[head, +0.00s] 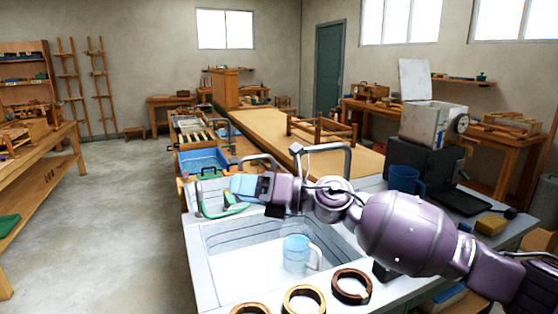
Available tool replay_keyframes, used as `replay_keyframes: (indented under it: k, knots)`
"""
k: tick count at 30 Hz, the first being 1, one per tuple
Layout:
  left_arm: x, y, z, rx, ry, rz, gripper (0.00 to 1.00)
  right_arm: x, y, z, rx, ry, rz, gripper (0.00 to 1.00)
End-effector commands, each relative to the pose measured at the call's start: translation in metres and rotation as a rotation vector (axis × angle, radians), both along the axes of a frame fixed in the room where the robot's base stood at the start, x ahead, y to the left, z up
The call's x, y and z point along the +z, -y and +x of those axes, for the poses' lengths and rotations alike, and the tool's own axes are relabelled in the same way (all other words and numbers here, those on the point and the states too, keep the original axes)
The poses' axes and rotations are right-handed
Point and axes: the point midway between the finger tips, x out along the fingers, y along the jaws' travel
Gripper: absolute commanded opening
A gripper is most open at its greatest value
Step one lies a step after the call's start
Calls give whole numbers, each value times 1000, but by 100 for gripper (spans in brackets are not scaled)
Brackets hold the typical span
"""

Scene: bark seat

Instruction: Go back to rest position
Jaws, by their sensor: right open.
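My right arm reaches in from the right across the counter, above the far edge of the sink. My right gripper (248,188) points left and is open, just above the sink's back-left side. Light blue shows at its tips, and I cannot tell from this angle whether anything lies between the fingers. A light-blue clear mug (296,254) stands in the sink (235,272), below and apart from the gripper. My left gripper is not in view.
A green curved thing (222,211) lies close below the gripper. Metal taps (322,150) rise behind the arm. Wooden rings (304,299) lie along the sink's front edge. The floor at left is clear.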

Motion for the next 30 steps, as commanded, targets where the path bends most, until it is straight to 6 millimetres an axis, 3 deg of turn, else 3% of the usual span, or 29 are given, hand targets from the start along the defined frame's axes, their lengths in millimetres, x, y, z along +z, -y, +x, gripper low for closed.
replay_keyframes:
  k: [5,11,20,30]
  knots:
    - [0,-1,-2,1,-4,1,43,-9,20,-4,-109,-375,334,49]
    - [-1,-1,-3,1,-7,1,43,-41,58,-3,-234,-759,637,49]
    - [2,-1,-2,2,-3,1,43,-122,129,-17,-429,-1243,1006,49]
    - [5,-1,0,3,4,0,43,-228,209,-73,-652,-1627,1336,49]
